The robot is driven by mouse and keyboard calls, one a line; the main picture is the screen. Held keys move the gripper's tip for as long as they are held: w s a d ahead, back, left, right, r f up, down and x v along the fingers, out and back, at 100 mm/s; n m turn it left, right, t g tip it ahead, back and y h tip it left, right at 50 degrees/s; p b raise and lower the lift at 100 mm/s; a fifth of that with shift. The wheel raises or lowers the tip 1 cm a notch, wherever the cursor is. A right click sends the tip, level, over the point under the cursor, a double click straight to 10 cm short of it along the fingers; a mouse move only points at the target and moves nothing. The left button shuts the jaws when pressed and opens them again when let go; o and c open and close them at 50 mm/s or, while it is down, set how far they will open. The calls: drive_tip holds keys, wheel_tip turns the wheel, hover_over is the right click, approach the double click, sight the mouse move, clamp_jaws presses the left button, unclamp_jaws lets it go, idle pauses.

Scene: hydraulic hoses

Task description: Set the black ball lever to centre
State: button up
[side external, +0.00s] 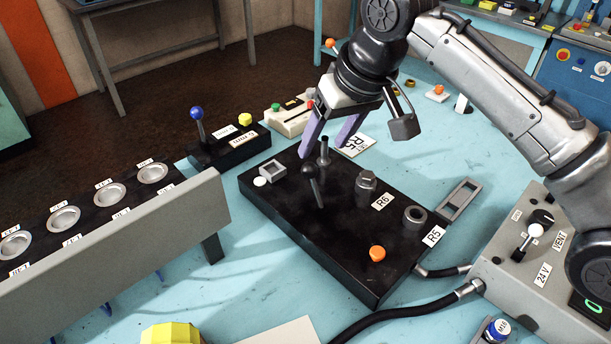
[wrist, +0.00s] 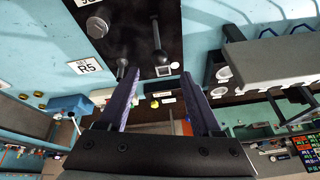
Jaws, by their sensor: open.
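The black ball lever (side external: 309,169) stands on the black board in the side external view. Its ball is up and its stick leans a little to the left in that picture. In the wrist view the black ball (wrist: 160,57) shows just beyond the space between the fingertips, with its stick running up the picture. My gripper (side external: 321,150) has two purple fingers, open and empty, pointing down just above and behind the lever. The fingers also show in the wrist view (wrist: 158,76), spread apart with the ball between their lines. I see no contact with the lever.
The black board (side external: 290,228) also bears a short metal post (side external: 323,151) close to the fingers, a hex fitting (side external: 366,187), a ring (side external: 415,216) and an orange knob (side external: 377,254). A blue ball lever (side external: 196,113) stands at the left. A grey control box (side external: 500,258) is at the right.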

sight(315, 186)
drive_tip(key=x, duration=1.2)
drive_tip(key=shift+f, duration=0.3)
drive_tip(key=shift+c, duration=0.2)
clamp_jaws()
idle(0.8)
